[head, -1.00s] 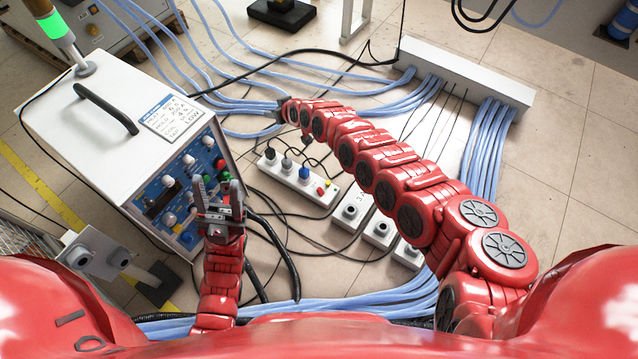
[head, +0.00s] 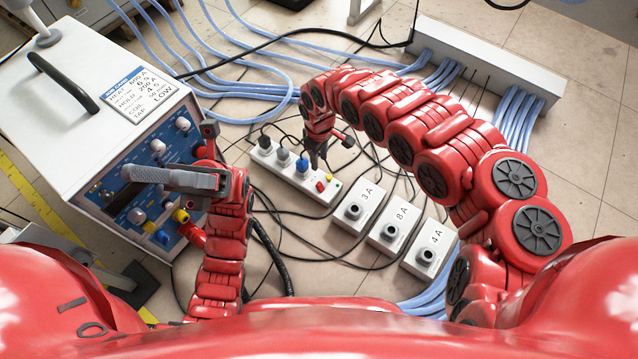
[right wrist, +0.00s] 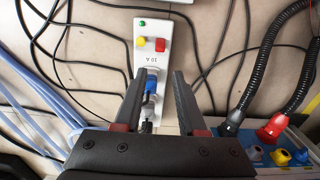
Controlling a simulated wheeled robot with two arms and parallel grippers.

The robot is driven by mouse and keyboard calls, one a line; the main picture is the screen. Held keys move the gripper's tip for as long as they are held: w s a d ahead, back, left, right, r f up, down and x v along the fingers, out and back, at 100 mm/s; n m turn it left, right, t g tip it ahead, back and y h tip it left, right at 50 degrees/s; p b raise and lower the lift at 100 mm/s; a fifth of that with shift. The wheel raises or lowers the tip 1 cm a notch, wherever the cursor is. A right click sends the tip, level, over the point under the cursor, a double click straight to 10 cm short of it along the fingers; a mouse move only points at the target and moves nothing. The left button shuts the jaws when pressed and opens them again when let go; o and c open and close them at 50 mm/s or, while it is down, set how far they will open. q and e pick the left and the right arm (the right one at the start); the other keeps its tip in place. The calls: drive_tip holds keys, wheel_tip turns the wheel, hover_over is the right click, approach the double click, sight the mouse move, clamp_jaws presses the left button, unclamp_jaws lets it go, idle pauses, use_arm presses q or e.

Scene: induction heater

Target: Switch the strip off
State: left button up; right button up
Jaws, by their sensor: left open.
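The white power strip (head: 312,192) lies on the floor right of the heater, with several plugs in it. Its red switch (head: 321,186) is at the near end, beside small yellow and green parts. In the right wrist view the strip (right wrist: 152,58) is marked 10 A, and the red switch (right wrist: 161,45) lies beyond the fingertips. My right gripper (right wrist: 157,72) is open above the strip, its fingers either side of a blue plug; in the head view (head: 316,160) it points down. My left gripper (head: 172,152) is open, in front of the heater panel.
The white induction heater (head: 75,100) with its blue knob panel stands at left. Boxes marked 3 A (head: 352,212), 8 A (head: 390,232) and 4 A (head: 428,252) lie right of the strip. Black cables and blue hoses (head: 235,85) cross the floor.

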sight(319, 184)
use_arm(q)
drive_tip(key=s+a+m+t+y+b, duration=0.4)
drive_tip(key=s+a+m+t+y, duration=0.65)
drive_tip(key=t, duration=0.35)
use_arm(e)
wheel_tip(319, 184, down, 6)
wheel_tip(319, 184, down, 3)
drive_tip(key=shift+b, duration=0.75)
wheel_tip(319, 184, down, 4)
drive_tip(key=b, duration=0.3)
drive_tip(key=shift+f, duration=0.2)
drive_tip(key=shift+f+b, duration=0.35)
drive_tip(key=shift+f, duration=0.2)
use_arm(q)
drive_tip(key=s+a+f+n+g+h, duration=0.1)
drive_tip(key=s+f, duration=0.3)
drive_tip(key=f, duration=0.3)
drive_tip(key=shift+s+a+h, duration=0.15)
drive_tip(key=shift+s+h, duration=0.05)
drive_tip(key=shift+h, duration=0.15)
drive_tip(key=shift+r, duration=0.1)
use_arm(e)
drive_tip(key=shift+c, duration=0.2)
clamp_jaws()
